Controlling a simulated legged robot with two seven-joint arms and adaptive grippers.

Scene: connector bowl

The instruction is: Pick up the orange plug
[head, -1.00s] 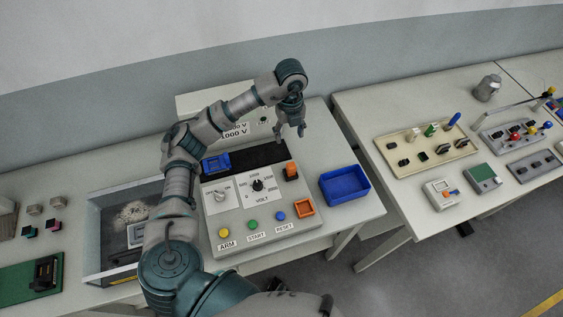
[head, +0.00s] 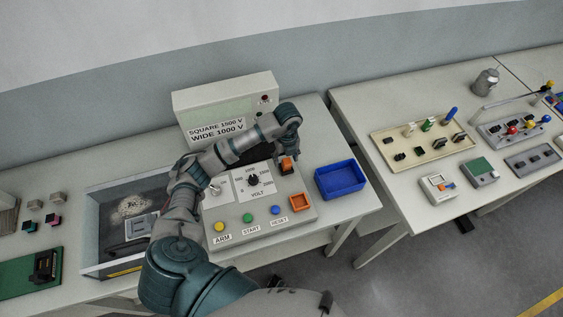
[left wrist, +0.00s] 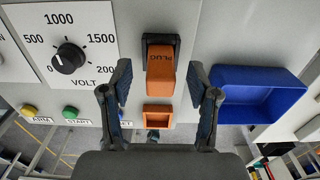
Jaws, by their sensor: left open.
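The orange plug (left wrist: 161,72) sits upright on the grey control panel, its top marked PLUG, with a black part at its far end. It also shows in the head view (head: 287,165), just below my left wrist. My left gripper (left wrist: 160,85) is open, with one finger on each side of the plug in the left wrist view. I see gaps between the fingers and the plug; the exact height above it is hard to tell. In the head view my arm hides most of the gripper. My right gripper is not in view.
An orange square socket (head: 302,203) lies in front of the plug. A blue bin (head: 341,180) stands to the right. The panel has a VOLT knob (head: 253,180) and coloured buttons. A sign box (head: 222,105) stands behind. A second table with devices is at the right.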

